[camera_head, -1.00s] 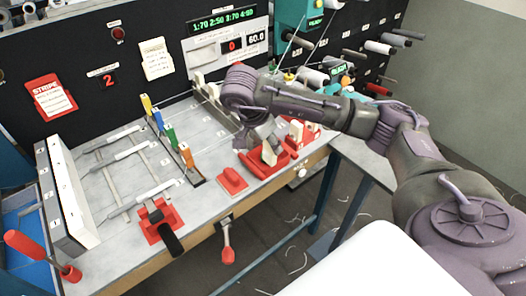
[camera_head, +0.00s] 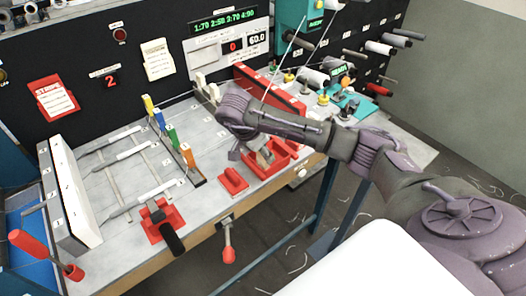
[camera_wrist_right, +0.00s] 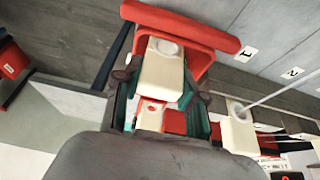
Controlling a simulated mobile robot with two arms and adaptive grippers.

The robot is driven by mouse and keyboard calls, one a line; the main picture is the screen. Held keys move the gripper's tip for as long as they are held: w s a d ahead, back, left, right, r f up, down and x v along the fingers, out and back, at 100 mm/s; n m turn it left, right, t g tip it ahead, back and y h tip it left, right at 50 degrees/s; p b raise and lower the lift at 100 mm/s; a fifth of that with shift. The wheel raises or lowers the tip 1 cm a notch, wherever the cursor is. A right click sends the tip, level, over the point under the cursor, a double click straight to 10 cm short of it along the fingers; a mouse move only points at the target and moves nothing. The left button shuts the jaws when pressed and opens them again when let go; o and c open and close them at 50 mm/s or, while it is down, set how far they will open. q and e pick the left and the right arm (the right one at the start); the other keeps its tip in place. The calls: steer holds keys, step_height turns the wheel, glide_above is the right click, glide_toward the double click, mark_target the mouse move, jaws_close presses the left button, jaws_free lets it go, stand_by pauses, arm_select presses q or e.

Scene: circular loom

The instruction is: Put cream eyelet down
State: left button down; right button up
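In the right wrist view a cream eyelet (camera_wrist_right: 160,74), a block with a round hole near its far end, sits between the teal-padded fingers of my right gripper (camera_wrist_right: 162,90), which close on its two sides. A red bracket (camera_wrist_right: 183,28) lies just beyond the eyelet; whether they touch is unclear. In the head view my right gripper (camera_head: 250,150) is low over the red tray (camera_head: 287,158), with a cream piece (camera_head: 265,158) at its tips. Another cream block (camera_wrist_right: 150,117) shows below, between the fingers. My left gripper is out of view.
A cream block with a thread through it (camera_wrist_right: 238,130) stands close to the right of the gripper. A red pad (camera_head: 233,181) lies left of the tray. Yellow, blue, green and orange pegs (camera_head: 170,137) stand further left. Spools on rods (camera_head: 380,47) fill the back right.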

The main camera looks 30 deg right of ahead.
steer(key=o, duration=0.4)
steer(key=v, duration=1.2)
steer(key=shift+r, duration=0.2)
